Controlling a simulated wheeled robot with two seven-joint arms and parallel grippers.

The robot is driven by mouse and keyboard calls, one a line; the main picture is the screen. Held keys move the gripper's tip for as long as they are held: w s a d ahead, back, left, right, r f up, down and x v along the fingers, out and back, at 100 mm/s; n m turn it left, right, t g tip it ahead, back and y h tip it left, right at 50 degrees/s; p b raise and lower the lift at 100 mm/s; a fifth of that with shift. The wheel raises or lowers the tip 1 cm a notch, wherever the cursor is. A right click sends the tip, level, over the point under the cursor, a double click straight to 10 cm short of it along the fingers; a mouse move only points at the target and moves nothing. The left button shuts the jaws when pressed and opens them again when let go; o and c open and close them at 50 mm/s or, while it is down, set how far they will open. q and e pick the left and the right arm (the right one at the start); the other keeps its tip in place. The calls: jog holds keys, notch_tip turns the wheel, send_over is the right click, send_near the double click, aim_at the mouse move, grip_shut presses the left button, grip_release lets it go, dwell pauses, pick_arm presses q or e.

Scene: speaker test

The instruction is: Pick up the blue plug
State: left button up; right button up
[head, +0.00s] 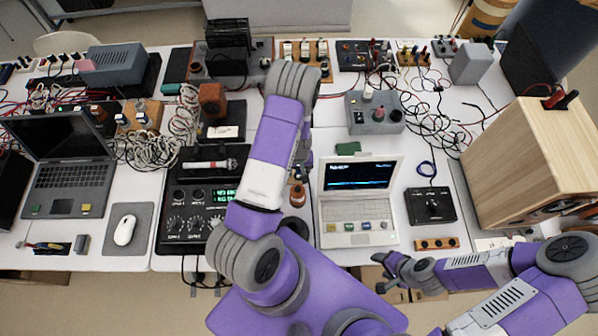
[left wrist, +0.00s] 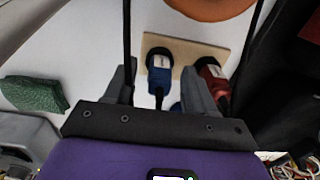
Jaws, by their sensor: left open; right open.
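In the left wrist view, a blue plug (left wrist: 161,72) with a pale end stands on a small wooden board (left wrist: 200,50). A red plug (left wrist: 211,74) stands beside it on the right. My left gripper (left wrist: 157,70) is open, with one finger on each side of the blue plug; I cannot tell whether they touch it. A dark cable runs down from the plug between the fingers. In the head view, my left arm hides the blue plug and most of the gripper. My right gripper (head: 385,270) is open and empty at the table's front edge.
A green cloth-like piece (head: 347,148) lies near the left gripper. A small brown bottle (head: 297,194) stands in front of it. A laptop-like device (head: 358,205), a black instrument (head: 190,215) and a large wooden speaker (head: 530,165) crowd the white table.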

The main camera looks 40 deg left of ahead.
pick_arm(q)
jog(key=shift+f, duration=0.3)
grip_shut()
jog(key=shift+r, duration=0.1)
